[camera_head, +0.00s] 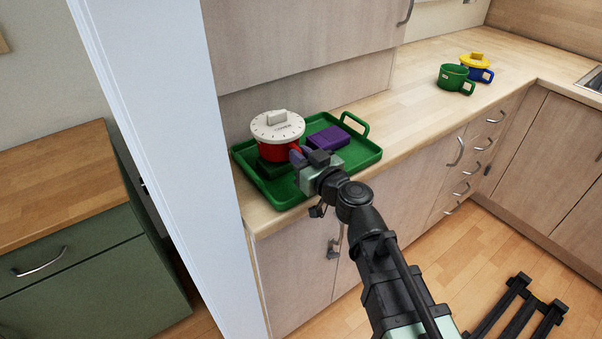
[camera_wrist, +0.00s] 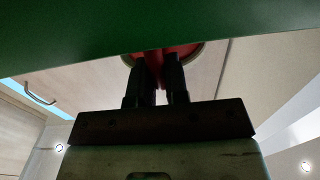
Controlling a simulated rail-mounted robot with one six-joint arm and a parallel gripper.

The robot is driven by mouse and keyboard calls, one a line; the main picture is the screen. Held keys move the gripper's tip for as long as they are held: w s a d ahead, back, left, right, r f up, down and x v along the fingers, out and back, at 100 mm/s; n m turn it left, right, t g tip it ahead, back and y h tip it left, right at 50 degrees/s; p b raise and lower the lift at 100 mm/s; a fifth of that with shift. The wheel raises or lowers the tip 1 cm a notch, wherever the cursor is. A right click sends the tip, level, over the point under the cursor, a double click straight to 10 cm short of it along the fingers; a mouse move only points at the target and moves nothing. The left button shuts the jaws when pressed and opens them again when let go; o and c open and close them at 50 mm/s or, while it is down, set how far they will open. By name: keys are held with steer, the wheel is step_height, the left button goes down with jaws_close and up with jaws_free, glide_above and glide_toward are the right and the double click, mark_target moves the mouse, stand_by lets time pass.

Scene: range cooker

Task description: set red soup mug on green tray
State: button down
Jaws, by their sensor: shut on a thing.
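The red soup mug (camera_head: 270,152) wears a white lid with a knob and is upright over the left part of the green tray (camera_head: 285,196). My gripper (camera_head: 304,156) is shut on its red handle from the right. In the wrist view the two dark fingers (camera_wrist: 158,75) pinch the red handle, and part of the red mug (camera_wrist: 181,53) shows behind them. A dark green shape (camera_head: 272,168) lies just under the mug; I cannot tell whether the mug touches it. A large green surface hides the top of the wrist view.
A purple block (camera_head: 328,138) lies on the tray right of the mug. A green mug (camera_head: 453,78) and a blue mug (camera_head: 480,75) with a yellow lid stand far back on the counter. The wooden counter between them and the tray is clear. A white upright panel (camera_head: 150,120) stands left.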

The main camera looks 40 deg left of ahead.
step_height(320, 180, down, 2)
steer(key=shift+r, duration=0.3)
steer(key=shift+f, duration=0.25)
steer(key=c, duration=1.1)
jaws_free()
steer(key=shift+r, duration=0.1)
